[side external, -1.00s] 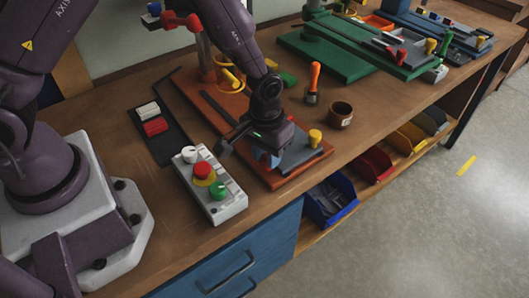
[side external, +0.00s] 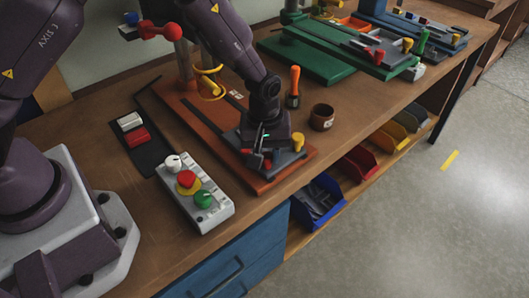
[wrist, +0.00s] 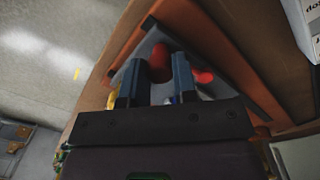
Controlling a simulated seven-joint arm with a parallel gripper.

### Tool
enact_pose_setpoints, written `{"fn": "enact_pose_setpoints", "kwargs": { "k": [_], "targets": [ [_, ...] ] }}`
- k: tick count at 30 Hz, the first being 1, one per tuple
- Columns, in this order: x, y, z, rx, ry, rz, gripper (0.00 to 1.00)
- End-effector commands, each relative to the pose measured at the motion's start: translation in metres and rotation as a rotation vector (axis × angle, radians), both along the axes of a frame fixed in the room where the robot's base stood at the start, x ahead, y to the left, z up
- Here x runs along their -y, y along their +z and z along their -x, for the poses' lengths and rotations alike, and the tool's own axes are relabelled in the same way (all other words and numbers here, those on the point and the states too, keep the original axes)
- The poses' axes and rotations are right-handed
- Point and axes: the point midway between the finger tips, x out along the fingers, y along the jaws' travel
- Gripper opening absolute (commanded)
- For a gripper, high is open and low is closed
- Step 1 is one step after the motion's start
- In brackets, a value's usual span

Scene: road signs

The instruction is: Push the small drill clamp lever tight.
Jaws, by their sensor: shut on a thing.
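The small drill stands on an orange base (side external: 180,98) with a grey vise (side external: 289,158) at its front end. My gripper (side external: 258,160) is low over this vise, pointing down. Red parts of the clamp lever (side external: 267,163) show beside my fingers. In the wrist view, my two blue-grey fingers (wrist: 156,80) stand on either side of a red knob (wrist: 160,60), with a second red part (wrist: 203,76) just to the right. My gripper is shut on the red lever knob; the exact contact is partly hidden. A yellow knob (side external: 298,141) stands at the vise's right.
A control box (side external: 195,192) with red and green buttons lies left of the base. A brown cup (side external: 321,117) and an orange-handled tool (side external: 294,88) stand behind it. A green drill base (side external: 305,58) is farther back. Coloured bins (side external: 322,199) sit below the bench edge.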

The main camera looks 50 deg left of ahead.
Motion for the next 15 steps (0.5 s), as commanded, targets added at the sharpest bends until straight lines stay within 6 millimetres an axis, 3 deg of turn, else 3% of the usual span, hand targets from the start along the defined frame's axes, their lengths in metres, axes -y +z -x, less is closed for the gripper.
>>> {"fn": "enact_pose_setpoints", "kwargs": {
  "k": [13,14,15],
  "targets": [
    [0.0003,0.0009,-0.0019,0.003,0.014,0.002,0.00],
    [0.0003,0.0009,-0.0019,0.004,0.014,0.002,0.29],
    [0.0003,0.0009,-0.0020,0.004,0.014,0.002,0.38]
  ]
}}
